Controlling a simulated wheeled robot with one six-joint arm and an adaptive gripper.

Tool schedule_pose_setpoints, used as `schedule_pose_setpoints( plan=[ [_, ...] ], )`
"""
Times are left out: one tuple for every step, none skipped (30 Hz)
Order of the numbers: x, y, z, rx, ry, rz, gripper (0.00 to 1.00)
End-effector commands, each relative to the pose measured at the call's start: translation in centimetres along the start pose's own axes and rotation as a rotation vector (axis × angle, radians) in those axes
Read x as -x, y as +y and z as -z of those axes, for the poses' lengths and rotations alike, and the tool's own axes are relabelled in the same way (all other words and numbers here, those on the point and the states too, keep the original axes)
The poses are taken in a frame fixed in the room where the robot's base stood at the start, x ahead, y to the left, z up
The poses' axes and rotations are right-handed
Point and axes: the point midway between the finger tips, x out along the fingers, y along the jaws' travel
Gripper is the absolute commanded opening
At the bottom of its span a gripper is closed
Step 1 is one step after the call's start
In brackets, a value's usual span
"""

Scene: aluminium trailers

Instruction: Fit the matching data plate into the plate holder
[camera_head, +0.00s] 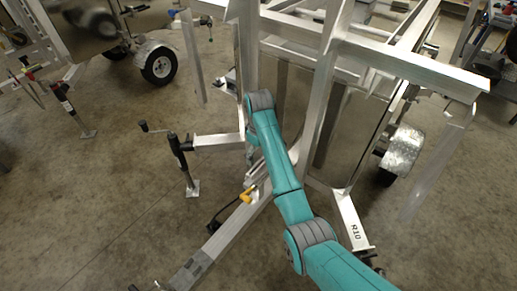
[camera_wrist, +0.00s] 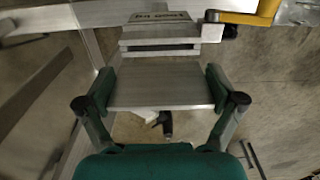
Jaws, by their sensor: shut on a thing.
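In the wrist view my gripper (camera_wrist: 160,88) is shut on a flat silver data plate (camera_wrist: 160,96), with one teal finger at each side edge. The plate's face towards me looks blank. Just beyond its far edge is a pale metal plate holder (camera_wrist: 160,43) with raised bars across it. A lettered strip (camera_wrist: 160,18) lies at the holder's far side; its text looks upside down and I cannot read it. I cannot tell whether the plate touches the holder.
A yellow latch (camera_head: 247,195) sits on the trailer's drawbar (camera_head: 228,232); it also shows beside the holder in the wrist view (camera_wrist: 262,12). A jack stand (camera_head: 183,165) stands left of the frame. Aluminium uprights (camera_head: 325,85) rise close to my arm.

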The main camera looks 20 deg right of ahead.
Motion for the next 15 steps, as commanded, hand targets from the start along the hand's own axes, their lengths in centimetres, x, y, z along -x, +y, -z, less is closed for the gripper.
schedule_pose_setpoints(
  plan=[
    [-0.5,0.0,0.0,0.0,-0.001,0.001,0.51],
    [-0.7,0.0,0.0,0.0,-0.002,0.001,0.51],
    [-1.0,0.0,0.0,0.0,-0.001,0.001,0.51],
    [-1.2,0.0,0.0,0.0,-0.001,0.001,0.51],
    [-1.4,0.0,0.0,0.0,0.0,0.0,0.51],
    [-1.7,0.0,0.0,0.0,0.0,0.0,0.51],
    [-1.9,0.0,0.0,0.0,-0.001,0.001,0.51],
    [-2.1,0.0,0.0,0.0,-0.001,0.001,0.51],
    [-2.3,0.0,0.0,0.0,-0.001,0.001,0.51],
    [-2.5,0.0,0.0,0.0,-0.001,0.001,0.51],
    [-2.6,0.0,0.0,0.0,-0.001,0.001,0.51],
    [-2.7,0.0,0.0,0.0,0.0,0.0,0.51],
    [-2.8,0.0,0.0,0.0,0.0,0.0,0.51],
    [-2.8,0.0,0.0,0.0,0.0,0.0,0.51],
    [-2.9,0.0,0.0,0.0,0.0,0.0,0.51]
  ],
)
